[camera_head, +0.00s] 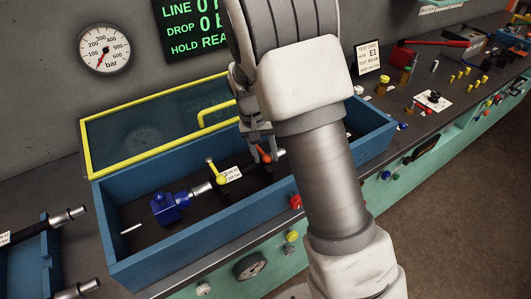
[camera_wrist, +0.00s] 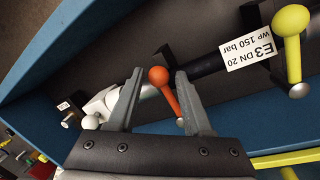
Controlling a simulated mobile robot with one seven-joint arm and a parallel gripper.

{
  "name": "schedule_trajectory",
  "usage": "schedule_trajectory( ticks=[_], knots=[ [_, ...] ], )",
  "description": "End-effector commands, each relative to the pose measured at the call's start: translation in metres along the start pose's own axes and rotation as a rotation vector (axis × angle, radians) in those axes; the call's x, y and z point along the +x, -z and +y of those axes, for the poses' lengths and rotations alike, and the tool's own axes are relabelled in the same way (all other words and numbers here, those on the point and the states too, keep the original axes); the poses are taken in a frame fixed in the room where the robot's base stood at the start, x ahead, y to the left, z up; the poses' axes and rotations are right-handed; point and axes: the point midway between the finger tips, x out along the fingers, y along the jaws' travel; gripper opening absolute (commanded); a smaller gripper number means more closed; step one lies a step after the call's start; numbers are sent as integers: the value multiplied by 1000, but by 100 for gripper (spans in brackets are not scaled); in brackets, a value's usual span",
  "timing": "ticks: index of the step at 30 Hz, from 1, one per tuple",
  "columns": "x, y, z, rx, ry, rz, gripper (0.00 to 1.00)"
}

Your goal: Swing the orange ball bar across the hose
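The orange ball bar (camera_wrist: 163,85) shows in the wrist view between my gripper's two fingers, its round end near the fingertips and its stem running down to a metal pin. My gripper (camera_wrist: 160,75) is open, with a small gap on each side of the ball. In the head view my gripper (camera_head: 256,142) is low over the trough, and the orange bar (camera_head: 263,154) shows beside it. The black hose (camera_wrist: 207,62) carries a white E3 label (camera_wrist: 248,50) and passes behind the orange bar. My arm hides part of the hose in the head view.
The blue trough (camera_head: 178,252) surrounds the hose, with its yellow-framed clear lid (camera_head: 158,102) raised behind. A yellow ball bar (camera_wrist: 291,25) stands across the hose to the right in the wrist view. A blue fitting (camera_head: 170,208) lies left in the trough.

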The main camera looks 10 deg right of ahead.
Motion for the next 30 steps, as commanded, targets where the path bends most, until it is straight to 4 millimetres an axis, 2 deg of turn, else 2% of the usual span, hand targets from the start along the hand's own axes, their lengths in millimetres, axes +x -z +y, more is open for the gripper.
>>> schedule_trajectory(
  ticks=[2,10,14,20,30],
  knots=[
    [0,0,0,-1,0,0,64],
    [0,0,0,-1,-1,0,64],
    [-8,0,0,-1,0,1,64],
    [-47,1,0,-1,2,5,64],
    [-130,1,0,-2,2,4,64]
  ],
)
